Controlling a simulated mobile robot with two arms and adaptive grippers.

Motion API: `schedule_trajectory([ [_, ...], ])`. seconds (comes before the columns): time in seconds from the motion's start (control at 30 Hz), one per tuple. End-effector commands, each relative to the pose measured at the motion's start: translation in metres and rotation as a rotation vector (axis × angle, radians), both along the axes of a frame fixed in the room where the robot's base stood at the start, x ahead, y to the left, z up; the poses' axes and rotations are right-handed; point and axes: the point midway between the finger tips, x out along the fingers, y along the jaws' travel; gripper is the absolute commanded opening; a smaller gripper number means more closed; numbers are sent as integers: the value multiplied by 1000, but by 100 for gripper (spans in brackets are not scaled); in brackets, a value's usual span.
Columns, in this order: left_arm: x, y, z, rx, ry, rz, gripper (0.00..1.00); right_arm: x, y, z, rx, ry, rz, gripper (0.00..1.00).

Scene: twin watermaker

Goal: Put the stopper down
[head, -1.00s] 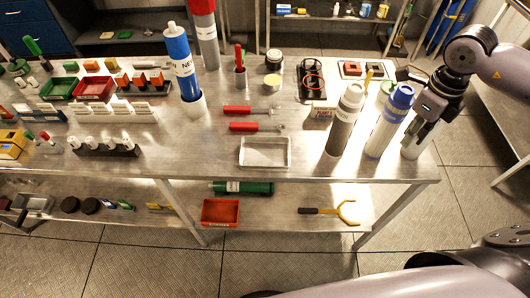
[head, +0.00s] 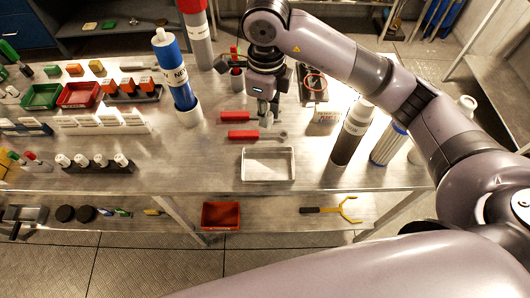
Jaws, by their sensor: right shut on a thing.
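My right gripper (head: 264,112) is above the middle of the metal workbench (head: 215,160), by the red-handled tools. It is shut on a small pale grey piece, which seems to be the stopper (head: 266,119). The piece points down between the fingertips, and the fingers hide part of it. I cannot tell whether it touches the bench. An empty pale tray (head: 268,178) lies in front of the gripper. My left gripper is not in view.
Two red-handled tools (head: 243,134) lie close below the gripper.

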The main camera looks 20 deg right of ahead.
Motion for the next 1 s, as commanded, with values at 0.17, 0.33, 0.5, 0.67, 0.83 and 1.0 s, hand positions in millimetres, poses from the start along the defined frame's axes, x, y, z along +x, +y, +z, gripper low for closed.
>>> schedule_trajectory([
  [0.17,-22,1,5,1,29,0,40,-3,0,-45,2,11,-2,0],
  [0.33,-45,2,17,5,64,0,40,-3,-1,-89,0,9,-3,0],
  [0.5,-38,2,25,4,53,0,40,-3,-1,-123,1,6,-1,0],
  [0.67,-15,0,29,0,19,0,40,-2,0,-136,1,3,-2,0],
  [0.83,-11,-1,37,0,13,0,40,-3,0,-159,1,6,-2,0],
  [1.0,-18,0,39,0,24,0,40,-2,0,-177,2,2,-1,0],
])
